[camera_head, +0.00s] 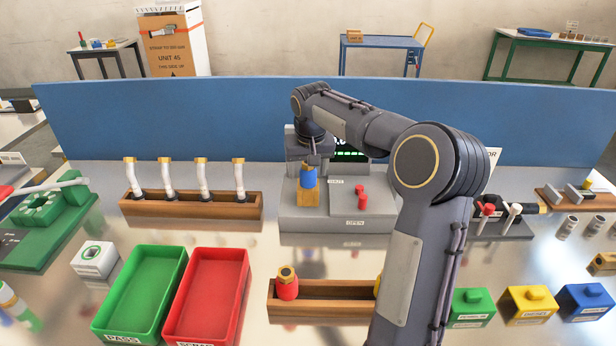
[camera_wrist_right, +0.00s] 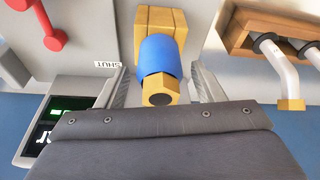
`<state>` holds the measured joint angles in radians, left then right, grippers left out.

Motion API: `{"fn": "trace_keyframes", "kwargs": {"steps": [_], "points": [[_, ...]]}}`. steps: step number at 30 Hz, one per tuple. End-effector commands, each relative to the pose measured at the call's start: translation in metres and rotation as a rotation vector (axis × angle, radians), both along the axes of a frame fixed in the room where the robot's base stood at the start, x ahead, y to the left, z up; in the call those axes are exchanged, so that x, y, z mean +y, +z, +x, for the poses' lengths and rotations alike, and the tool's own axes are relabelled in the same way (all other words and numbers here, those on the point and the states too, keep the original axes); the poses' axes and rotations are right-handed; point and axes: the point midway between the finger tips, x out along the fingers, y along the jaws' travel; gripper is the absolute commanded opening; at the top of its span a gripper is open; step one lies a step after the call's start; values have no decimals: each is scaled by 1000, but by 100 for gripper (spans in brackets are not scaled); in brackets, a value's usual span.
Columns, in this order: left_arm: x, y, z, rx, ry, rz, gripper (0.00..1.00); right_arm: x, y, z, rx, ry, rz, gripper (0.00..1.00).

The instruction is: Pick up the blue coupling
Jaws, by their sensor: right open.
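The blue coupling (camera_head: 308,179) has a blue body and a brass hex end, and stands upright on a brass-coloured block (camera_head: 307,197) on the grey test machine (camera_head: 290,219). My right gripper (camera_head: 310,162) is above it, pointing down. In the right wrist view the blue coupling (camera_wrist_right: 160,60) lies between the two open fingers of my right gripper (camera_wrist_right: 160,90), with a gap visible on each side. The fingertips' exact height on it is hard to tell. My left gripper is not in view.
A red lever (camera_head: 361,197) stands on the machine to the right. A wooden rack (camera_head: 190,208) with several white hoses is at the left. Green (camera_head: 130,310) and red (camera_head: 205,310) trays and a wooden rack with a red coupling (camera_head: 287,283) stand in front. A blue panel (camera_head: 200,120) closes the back.

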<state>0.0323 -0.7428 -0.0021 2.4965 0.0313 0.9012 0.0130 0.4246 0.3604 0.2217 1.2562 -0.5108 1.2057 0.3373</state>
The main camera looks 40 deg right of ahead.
Motion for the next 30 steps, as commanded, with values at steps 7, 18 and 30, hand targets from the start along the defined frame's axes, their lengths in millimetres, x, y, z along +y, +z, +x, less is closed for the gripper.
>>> {"fn": "trace_keyframes", "kwargs": {"steps": [7,18,30], "points": [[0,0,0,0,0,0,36,0,0,0,0,0,0,49],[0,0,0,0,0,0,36,0,1,0,-2,0,-1,6],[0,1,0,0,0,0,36,0,13,1,-4,0,-1,5]]}}
